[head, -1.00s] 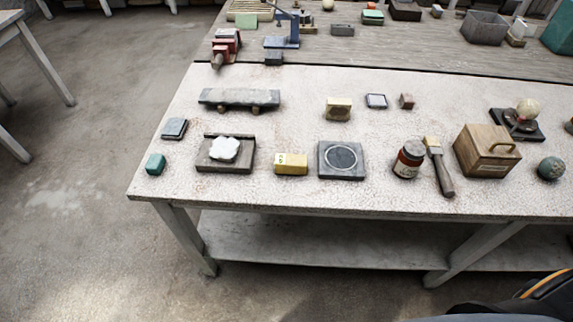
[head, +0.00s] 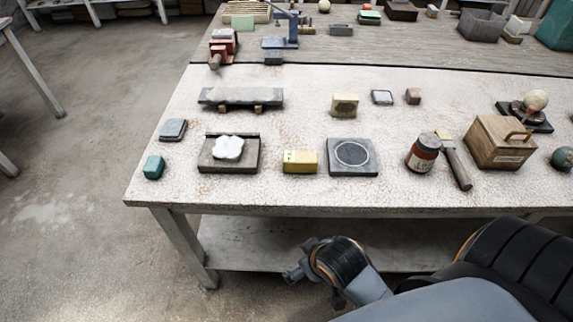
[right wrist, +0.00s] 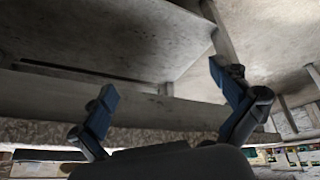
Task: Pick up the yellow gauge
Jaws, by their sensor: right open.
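The yellow gauge (head: 300,162) is a small yellow block with a dark mark at its left end. It lies near the front of the white table, between the slab with a white piece and the grey plate with a ring. My right gripper (head: 297,268) is below the table's front edge, lower than the gauge and apart from it. In the right wrist view my right gripper (right wrist: 163,85) has its two fingers wide apart with nothing between them. That view faces the table's underside, and the gauge is not seen there. My left gripper is not in view.
The table's front edge (head: 330,196) and lower shelf (head: 240,240) are close to my right arm. The slab with a white piece (head: 215,165) and grey plate (head: 366,170) flank the gauge. A tan block (head: 345,105), jar (head: 422,153) and wooden box (head: 490,150) stand nearby.

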